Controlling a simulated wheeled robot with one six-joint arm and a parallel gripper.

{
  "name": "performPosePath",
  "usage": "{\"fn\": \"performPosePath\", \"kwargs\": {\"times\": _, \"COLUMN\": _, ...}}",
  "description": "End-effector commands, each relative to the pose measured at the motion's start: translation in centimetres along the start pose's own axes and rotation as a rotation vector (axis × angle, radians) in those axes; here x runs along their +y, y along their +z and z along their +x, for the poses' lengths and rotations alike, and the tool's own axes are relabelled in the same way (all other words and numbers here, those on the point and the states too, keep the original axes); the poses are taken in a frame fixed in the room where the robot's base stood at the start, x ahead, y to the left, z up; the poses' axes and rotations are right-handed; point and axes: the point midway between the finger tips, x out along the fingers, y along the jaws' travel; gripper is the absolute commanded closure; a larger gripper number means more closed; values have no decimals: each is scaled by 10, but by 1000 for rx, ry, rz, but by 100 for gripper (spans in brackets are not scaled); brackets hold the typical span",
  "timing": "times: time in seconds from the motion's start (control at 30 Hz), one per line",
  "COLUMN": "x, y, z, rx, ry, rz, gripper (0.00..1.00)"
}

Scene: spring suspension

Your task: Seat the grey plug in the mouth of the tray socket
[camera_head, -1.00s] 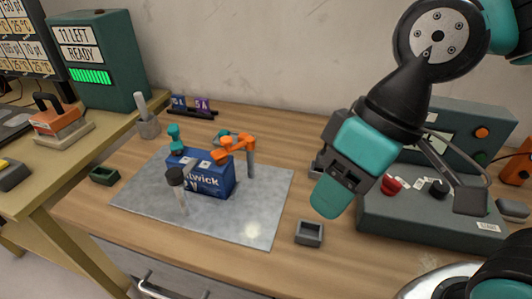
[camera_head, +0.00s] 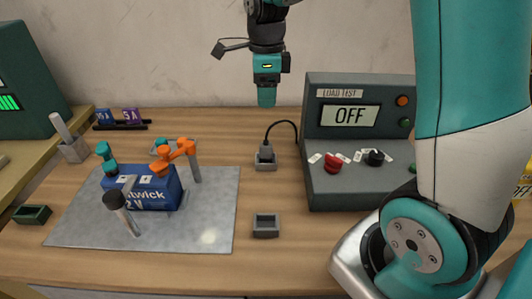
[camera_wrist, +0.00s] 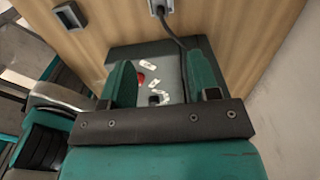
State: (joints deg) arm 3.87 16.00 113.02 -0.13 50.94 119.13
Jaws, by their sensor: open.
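The grey plug (camera_head: 265,154) stands upright in a small grey holder (camera_head: 265,165) left of the load tester, with a black cable running to the tester. It also shows at the top of the wrist view (camera_wrist: 158,6). A separate small grey open-topped square socket (camera_head: 266,232) lies nearer on the table, right of the metal tray (camera_head: 215,236). It shows at the upper left of the wrist view (camera_wrist: 69,16); I cannot tell whether it is the tray socket. My gripper (camera_head: 267,98) is raised above and behind the plug. Its teal fingers (camera_wrist: 160,62) are apart and empty.
The load tester (camera_head: 345,188), reading OFF, stands at the right with a red knob (camera_head: 333,163). A blue battery (camera_head: 155,190) with teal (camera_head: 105,155) and orange clamps (camera_head: 178,152) sits on the tray. A dark-headed tool (camera_head: 120,208) stands before it. Bare table surrounds the square socket.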

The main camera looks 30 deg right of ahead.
Motion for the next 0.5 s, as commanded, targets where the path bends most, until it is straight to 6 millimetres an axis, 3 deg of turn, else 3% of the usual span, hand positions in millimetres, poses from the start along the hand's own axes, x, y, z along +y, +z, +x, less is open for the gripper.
{"fn": "performPosePath", "kwargs": {"times": 0.5, "x": 0, "y": -1, "z": 102, "rx": 4, "ry": 4, "rz": 20, "gripper": 45}}
